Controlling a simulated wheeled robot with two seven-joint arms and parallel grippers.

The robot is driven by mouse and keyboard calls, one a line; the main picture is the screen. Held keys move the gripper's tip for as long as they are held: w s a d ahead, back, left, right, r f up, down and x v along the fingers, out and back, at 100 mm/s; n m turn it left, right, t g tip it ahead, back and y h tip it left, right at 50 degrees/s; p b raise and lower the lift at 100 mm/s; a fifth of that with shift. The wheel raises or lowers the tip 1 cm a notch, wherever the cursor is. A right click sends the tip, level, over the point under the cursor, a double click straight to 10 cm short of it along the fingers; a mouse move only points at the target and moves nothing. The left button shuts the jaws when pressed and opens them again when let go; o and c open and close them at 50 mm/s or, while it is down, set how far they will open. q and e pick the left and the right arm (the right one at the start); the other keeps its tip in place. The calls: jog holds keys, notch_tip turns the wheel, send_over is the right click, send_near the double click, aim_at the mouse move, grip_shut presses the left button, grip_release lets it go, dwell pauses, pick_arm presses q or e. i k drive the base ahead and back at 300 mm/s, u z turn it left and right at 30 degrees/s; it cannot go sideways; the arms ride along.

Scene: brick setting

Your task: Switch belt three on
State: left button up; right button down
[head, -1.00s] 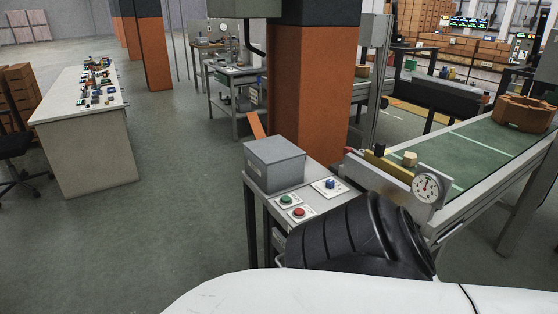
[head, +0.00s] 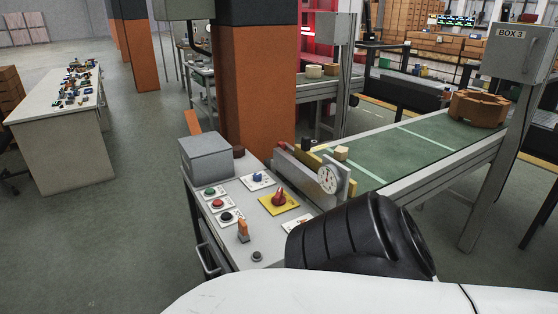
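A grey control desk (head: 266,240) stands beside the green conveyor belt (head: 402,151). On it are a green button (head: 210,191), a red button (head: 217,203), a black button (head: 226,216), a blue knob (head: 257,177) and a red rotary switch (head: 279,198) on a yellow plate. An orange-topped lever (head: 243,230) stands nearer, with a small dark knob (head: 257,256) before it. Another white plate (head: 297,223) is partly hidden by a black ribbed part of mine. A grey cabinet labelled BOX 3 (head: 518,50) is at the upper right. Neither gripper is in view.
A grey box (head: 206,158) sits at the desk's back left, and a round dial (head: 328,180) at its right. A brown gear-shaped part (head: 478,109) lies on the belt. An orange pillar (head: 257,92) rises behind. The floor to the left is clear up to a white table (head: 65,140).

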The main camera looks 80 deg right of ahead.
aim_at(278, 200)
jog(key=z, duration=1.5)
